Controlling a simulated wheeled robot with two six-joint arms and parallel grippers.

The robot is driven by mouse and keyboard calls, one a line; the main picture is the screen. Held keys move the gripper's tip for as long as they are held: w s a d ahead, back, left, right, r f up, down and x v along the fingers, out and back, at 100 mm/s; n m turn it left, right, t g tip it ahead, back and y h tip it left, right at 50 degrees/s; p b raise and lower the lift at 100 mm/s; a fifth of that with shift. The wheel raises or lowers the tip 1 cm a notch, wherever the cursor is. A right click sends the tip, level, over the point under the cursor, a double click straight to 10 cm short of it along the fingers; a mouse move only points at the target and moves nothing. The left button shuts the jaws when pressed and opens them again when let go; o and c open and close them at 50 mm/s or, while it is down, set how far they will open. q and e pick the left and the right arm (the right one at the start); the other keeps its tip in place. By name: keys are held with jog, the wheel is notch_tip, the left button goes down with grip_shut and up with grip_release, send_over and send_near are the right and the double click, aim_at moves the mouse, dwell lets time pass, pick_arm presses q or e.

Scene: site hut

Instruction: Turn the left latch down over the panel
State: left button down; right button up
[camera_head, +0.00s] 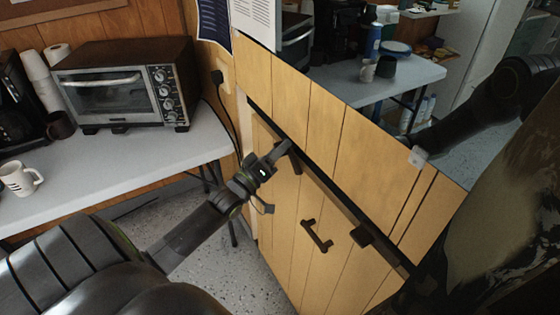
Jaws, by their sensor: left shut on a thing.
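A light wooden panel (285,209) with vertical grooves stands in front of me, with a dark handle (316,236) on it. A dark rail (325,182) runs slanting along its top edge. The left latch (291,155) is a dark bar at the rail's upper left end. My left gripper (265,166) is shut on this latch, and its fingers partly hide it. A dark block (363,237), seemingly the right latch, sits lower right on the rail. My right gripper (413,143) is at the end of the arm from the right; its jaws cannot be made out.
At the left a white table (110,172) bears a toaster oven (115,90), a white mug (20,178) and a coffee maker (18,105). Behind the wooden wall stands another table (345,82) with cups. Speckled floor shows below the left table.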

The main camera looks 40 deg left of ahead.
pick_arm(q)
jog(key=m+h+b, duration=0.1)
jog(key=m, duration=0.1)
jog(key=m+h+b, duration=0.1)
jog(key=b, duration=0.1)
jog(key=shift+f+m, duration=0.4)
jog(key=m+h+b, duration=0.2)
jog(key=m+b, duration=0.1)
jog(key=m, duration=0.1)
jog(key=shift+r, duration=0.1)
pick_arm(e)
jog(key=w+d+f, duration=0.1)
jog(key=w+f, duration=0.3)
pick_arm(q)
jog(key=m+h+b, duration=0.1)
jog(key=m+b, duration=0.1)
jog(key=m, duration=0.1)
jog(key=shift+r+h, duration=0.1)
jog(key=shift+h, duration=0.3)
jog(key=shift+r+m+h+b, duration=0.1)
jog(key=shift+m+h+b, duration=0.35)
jog(key=shift+m, duration=0.55)
pick_arm(e)
jog(key=w+a+r, duration=0.2)
jog(key=w+r, duration=0.3)
jog(key=shift+r+m, duration=0.15)
jog(key=shift+m, duration=0.15)
jog(key=shift+w, duration=0.1)
